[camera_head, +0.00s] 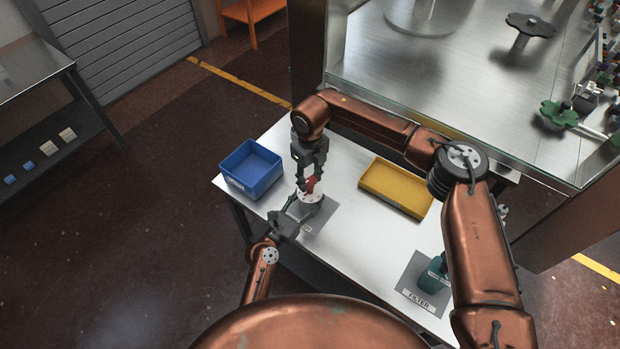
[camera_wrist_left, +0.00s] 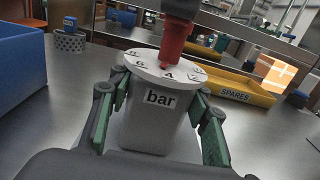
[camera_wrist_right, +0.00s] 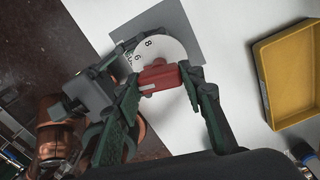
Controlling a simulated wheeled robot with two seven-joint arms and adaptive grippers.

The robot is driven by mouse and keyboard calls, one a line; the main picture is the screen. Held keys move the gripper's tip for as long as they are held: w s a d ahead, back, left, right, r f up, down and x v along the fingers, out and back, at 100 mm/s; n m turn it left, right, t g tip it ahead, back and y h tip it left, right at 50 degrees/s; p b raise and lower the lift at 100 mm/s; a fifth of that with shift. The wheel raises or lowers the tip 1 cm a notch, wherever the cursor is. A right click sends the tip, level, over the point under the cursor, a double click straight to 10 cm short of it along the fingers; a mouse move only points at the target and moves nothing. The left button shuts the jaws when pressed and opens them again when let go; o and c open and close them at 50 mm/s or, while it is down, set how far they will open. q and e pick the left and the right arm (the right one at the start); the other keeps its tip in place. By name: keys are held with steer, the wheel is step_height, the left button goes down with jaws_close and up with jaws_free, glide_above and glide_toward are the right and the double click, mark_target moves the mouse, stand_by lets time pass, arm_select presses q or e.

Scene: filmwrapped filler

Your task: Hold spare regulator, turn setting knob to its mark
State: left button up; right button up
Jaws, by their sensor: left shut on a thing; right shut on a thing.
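The spare regulator (camera_wrist_left: 150,122) is a pale grey body marked "bar" with a round white numbered dial (camera_wrist_left: 165,70) on top. It stands upright on the table, beside or on a grey mat (camera_wrist_right: 190,35). My left gripper (camera_head: 303,207) is shut around its body; the green finger pads show on both sides in the left wrist view. The red setting knob (camera_wrist_right: 163,77) sits on the dial. My right gripper (camera_head: 311,184) comes down from above and is shut on the knob. The dial also shows in the right wrist view (camera_wrist_right: 152,50), partly hidden; the mark cannot be made out.
A blue bin (camera_head: 252,169) stands to the left and a yellow tray (camera_head: 396,187), labelled SPARES, to the right. A teal filter (camera_head: 433,275) stands on a mat labelled FILTER (camera_head: 421,300) at front right. White table (camera_head: 350,238) is clear between.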

mark_target(310, 179)
steer(key=m, duration=0.6)
steer(key=shift+w, duration=0.1)
stand_by(0.5)
steer(key=o, duration=1.2)
steer(key=shift+c, duration=0.2)
step_height(310, 179, up, 12)
arm_select(q)
steer(key=o, duration=1.5)
